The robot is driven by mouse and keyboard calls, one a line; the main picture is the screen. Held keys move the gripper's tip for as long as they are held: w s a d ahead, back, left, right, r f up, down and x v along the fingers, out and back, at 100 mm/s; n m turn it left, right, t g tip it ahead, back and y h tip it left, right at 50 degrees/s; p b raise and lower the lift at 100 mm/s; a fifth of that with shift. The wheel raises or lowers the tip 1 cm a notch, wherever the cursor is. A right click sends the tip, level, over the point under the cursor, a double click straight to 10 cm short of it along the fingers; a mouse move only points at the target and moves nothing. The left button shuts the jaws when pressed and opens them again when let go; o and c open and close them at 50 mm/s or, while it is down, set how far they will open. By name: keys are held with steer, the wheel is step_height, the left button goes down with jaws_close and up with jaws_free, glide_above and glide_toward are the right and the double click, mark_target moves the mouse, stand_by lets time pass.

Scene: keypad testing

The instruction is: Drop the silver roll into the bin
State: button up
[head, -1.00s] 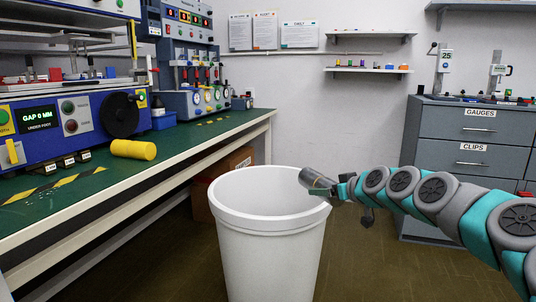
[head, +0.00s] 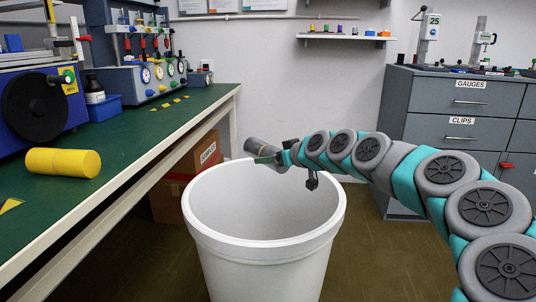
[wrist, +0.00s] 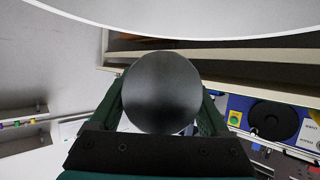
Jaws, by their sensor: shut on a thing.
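The silver roll (head: 264,149) is a grey cylinder at the end of my arm, tilted. In the wrist view its dark round end (wrist: 161,92) faces the camera. My gripper (head: 267,159) is shut on it, with a green finger (wrist: 207,115) on each side. The white bin (head: 265,240) stands open on the floor in the middle of the head view. The roll shows above the bin's far rim, over the opening's far part as seen in the head view. The bin's pale rim (wrist: 200,18) also crosses the top of the wrist view. The bin's floor is hidden.
A green-topped bench (head: 120,150) runs along the left, with a yellow roll (head: 63,162) lying on it. A cardboard box (head: 195,170) is under the bench, behind the bin. Grey drawer cabinets (head: 450,115) stand at the right. Bare floor lies between bin and cabinets.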

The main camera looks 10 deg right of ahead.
steer(key=shift+f+b, duration=0.75)
steer(key=shift+f, duration=1.7)
steer(key=o, duration=1.2)
steer(key=shift+c, duration=0.2)
steer(key=v, duration=0.7)
steer(key=shift+s+d, duration=0.15)
steer(key=shift+s, duration=0.2)
steer(key=shift+r, duration=0.15)
